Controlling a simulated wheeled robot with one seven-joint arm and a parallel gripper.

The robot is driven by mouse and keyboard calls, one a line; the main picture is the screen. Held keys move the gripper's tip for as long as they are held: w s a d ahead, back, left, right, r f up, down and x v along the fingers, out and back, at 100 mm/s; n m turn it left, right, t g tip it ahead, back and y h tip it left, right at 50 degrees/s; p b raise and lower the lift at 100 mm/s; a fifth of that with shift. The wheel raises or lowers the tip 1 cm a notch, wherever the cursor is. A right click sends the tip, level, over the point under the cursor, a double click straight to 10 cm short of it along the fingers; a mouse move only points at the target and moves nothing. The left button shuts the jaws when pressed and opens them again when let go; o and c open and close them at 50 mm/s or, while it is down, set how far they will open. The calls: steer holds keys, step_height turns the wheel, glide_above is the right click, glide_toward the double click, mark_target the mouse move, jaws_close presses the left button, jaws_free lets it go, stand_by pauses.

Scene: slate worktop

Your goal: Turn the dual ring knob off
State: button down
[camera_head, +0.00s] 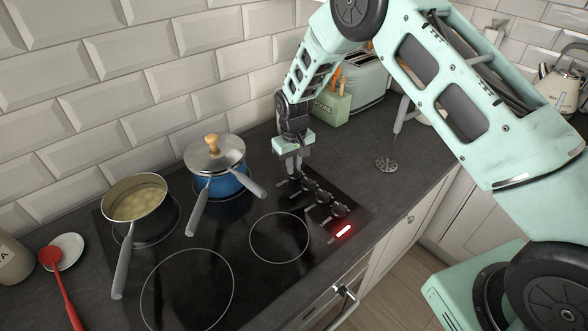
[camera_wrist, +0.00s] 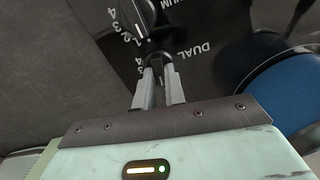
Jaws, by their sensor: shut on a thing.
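The dual ring knob (camera_wrist: 157,60) is a small dark knob at the end of the knob row, beside the printed word DUAL in the wrist view. My gripper (camera_head: 294,174) points down over the far end of the row in the head view. In the wrist view its two grey fingers (camera_wrist: 158,88) are shut on the knob, one on each side. The fingers hide much of the knob and some of its numbers, so I cannot read its setting. In the head view the knob is mostly hidden by my gripper.
Other black knobs (camera_head: 323,197) run toward the front, near a glowing red light (camera_head: 343,231). A blue lidded pot (camera_head: 228,184) stands close left of my gripper, its handles reaching forward. A second pot (camera_head: 134,200) sits farther left. A green box (camera_head: 332,107) stands behind.

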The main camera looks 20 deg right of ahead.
steer(key=shift+n+b, duration=0.4)
steer(key=shift+n, duration=0.4)
steer(key=c, duration=1.5)
jaws_free()
steer(key=shift+o, duration=0.2)
steer(key=shift+r, duration=0.1)
step_height(320, 180, up, 17)
steer(key=b, duration=0.4)
steer(key=shift+r+b, duration=0.15)
steer(key=shift+b, duration=0.2)
